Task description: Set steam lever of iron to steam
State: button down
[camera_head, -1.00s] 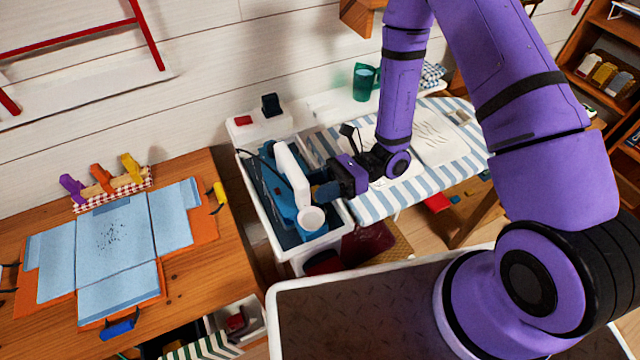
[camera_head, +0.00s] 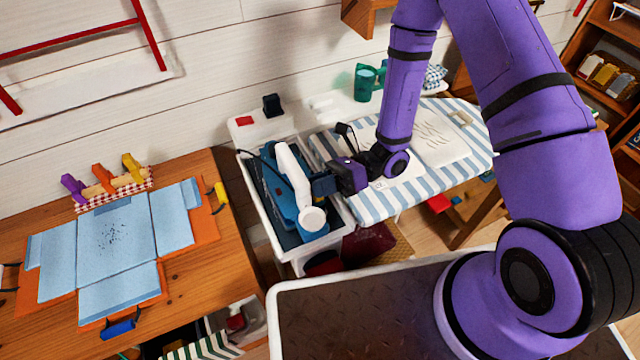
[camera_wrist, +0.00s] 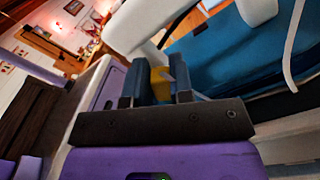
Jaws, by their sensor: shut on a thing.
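The iron (camera_head: 284,205) is blue with a white handle and rests in a white-rimmed tray (camera_head: 257,222) at the left end of the ironing board. My gripper (camera_head: 319,186) reaches its right side from the right. In the wrist view, the blue body of the iron (camera_wrist: 222,48) and its white handle fill the upper right. My gripper (camera_wrist: 161,78) is shut on a small yellow piece (camera_wrist: 160,84), which looks like the steam lever. The fingers hide most of it, so its setting cannot be read.
The striped ironing board (camera_head: 375,205) extends right, with pale cloths on it. A dark cord (camera_head: 252,157) runs by the iron. A wooden table (camera_head: 190,265) with a folded blue garment (camera_head: 115,240) stands at left.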

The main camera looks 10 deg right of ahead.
jog(key=c, duration=1)
grip_release()
